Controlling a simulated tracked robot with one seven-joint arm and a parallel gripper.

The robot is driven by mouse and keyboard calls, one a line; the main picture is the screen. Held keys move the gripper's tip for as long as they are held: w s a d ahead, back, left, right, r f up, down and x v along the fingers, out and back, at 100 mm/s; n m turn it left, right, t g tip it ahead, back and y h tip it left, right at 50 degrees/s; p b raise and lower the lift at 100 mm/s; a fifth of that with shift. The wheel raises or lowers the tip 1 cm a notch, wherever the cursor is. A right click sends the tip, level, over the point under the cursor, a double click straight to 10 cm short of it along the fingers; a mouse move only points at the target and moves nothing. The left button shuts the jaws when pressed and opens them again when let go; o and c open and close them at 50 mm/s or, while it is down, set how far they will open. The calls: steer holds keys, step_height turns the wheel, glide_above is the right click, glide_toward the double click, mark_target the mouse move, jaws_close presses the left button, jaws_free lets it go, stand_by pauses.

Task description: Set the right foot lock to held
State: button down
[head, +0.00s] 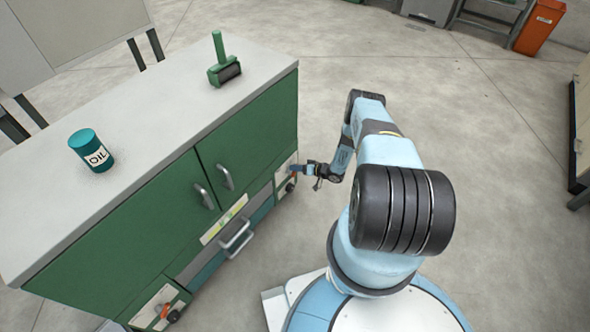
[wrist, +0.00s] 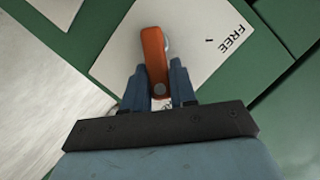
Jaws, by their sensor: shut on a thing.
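The right foot lock is an orange lever on a pale plate (wrist: 195,28) on the green cabinet's lower right corner. In the head view my gripper (head: 303,170) meets the plate (head: 284,178) at the cabinet's right end, and the lever there is mostly covered.
The green cabinet (head: 258,130) has two door handles and a lower drawer handle (head: 236,240). A second plate with an orange lever (head: 162,312) is at its lower left.

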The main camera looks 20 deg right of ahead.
steer(key=shift+s+d+f+m, duration=0.1)
steer(key=shift+f+m, duration=0.15)
steer(key=shift+m, duration=0.15)
stand_by(0.3)
steer(key=c, duration=1.3)
jaws_free()
steer(key=o, duration=0.3)
steer(key=shift+d+r, duration=0.1)
steer(key=v, duration=1.3)
steer(key=shift+d, duration=0.4)
